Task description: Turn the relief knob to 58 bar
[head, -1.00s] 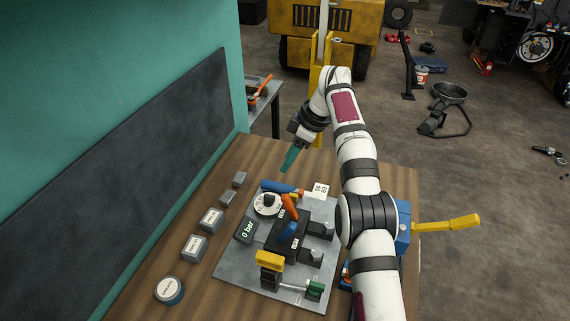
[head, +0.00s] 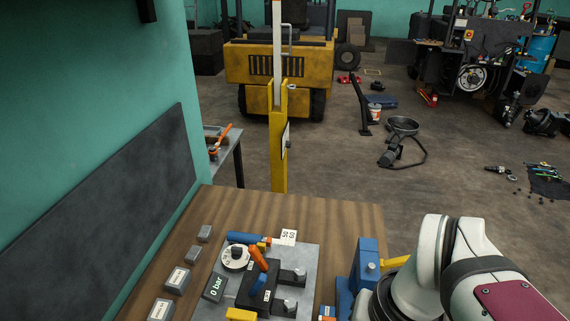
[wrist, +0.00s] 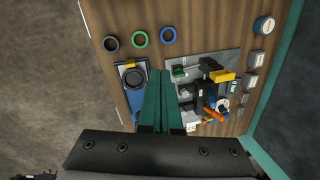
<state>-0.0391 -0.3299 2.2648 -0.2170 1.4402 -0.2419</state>
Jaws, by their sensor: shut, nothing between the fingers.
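The relief knob, a black grip on a round white dial (head: 236,257), sits at the far left of the grey plate (head: 304,258). The dial also shows in the wrist view (wrist: 223,105), at the right. The display (head: 214,289) beside it reads 0 bar. My gripper (wrist: 161,73) shows only in the wrist view. Its green fingers are together and empty, above the bench and left of the valve plate, apart from the knob. The gripper is outside the head view, where only arm links show at the lower right. The dial's markings are too small to read.
An orange lever (head: 258,258) and a blue-handled tool (head: 243,238) lie close to the dial. A yellow part (wrist: 222,76) is on the plate. Black (wrist: 111,44), green (wrist: 140,39) and blue (wrist: 168,35) rings lie on bare wood. A teal wall (head: 100,110) borders the bench's left.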

